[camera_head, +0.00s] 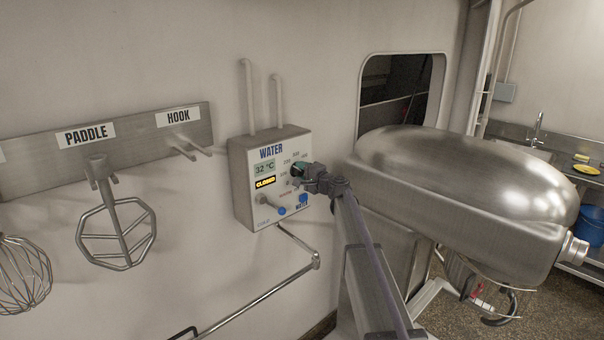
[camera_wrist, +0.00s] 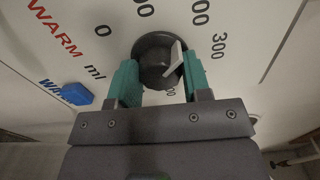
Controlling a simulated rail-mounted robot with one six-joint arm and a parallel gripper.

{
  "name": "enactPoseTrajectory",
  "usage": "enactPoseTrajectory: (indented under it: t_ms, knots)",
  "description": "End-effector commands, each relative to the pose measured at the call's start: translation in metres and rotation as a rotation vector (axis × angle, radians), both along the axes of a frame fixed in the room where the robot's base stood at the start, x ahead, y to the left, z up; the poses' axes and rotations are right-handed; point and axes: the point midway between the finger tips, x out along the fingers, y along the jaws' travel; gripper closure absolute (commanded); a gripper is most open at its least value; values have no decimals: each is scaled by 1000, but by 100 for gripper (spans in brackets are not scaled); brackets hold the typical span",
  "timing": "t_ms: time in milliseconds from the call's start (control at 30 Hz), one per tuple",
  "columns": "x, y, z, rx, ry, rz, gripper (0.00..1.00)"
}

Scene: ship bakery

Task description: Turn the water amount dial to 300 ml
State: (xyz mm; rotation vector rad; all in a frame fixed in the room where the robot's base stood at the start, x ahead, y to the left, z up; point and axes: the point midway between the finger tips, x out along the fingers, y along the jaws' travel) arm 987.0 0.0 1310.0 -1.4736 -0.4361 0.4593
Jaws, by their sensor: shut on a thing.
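The water amount dial (camera_wrist: 152,52) is a round black knob with a white pointer (camera_wrist: 173,58), seen in the wrist view. My gripper (camera_wrist: 160,76) has its two green fingers on either side of the dial, shut on it. The pointer slants, its upper end near the gap between a partly cut-off "00" mark and the "300" mark (camera_wrist: 218,46); its exact reading is unclear. In the head view my gripper (camera_head: 299,172) covers most of the dial on the water panel (camera_head: 240,190). The panel's displays read 32 °C (camera_head: 263,168) and CLOSED (camera_head: 265,182).
A blue button (camera_wrist: 76,93) lies left of my fingers in the wrist view. Pipes (camera_head: 249,95) rise above the panel and another pipe (camera_head: 300,250) runs below. A big steel mixer (camera_head: 470,190) stands close at right. A paddle (camera_head: 115,230) hangs left.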

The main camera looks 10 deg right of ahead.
Motion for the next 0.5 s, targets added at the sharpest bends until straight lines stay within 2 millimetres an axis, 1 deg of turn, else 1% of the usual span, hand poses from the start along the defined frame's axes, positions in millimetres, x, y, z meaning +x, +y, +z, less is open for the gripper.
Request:
enactPoseTrajectory:
  t_ms: [500]
  knots:
    - [0,0,0,394,256,0,79]
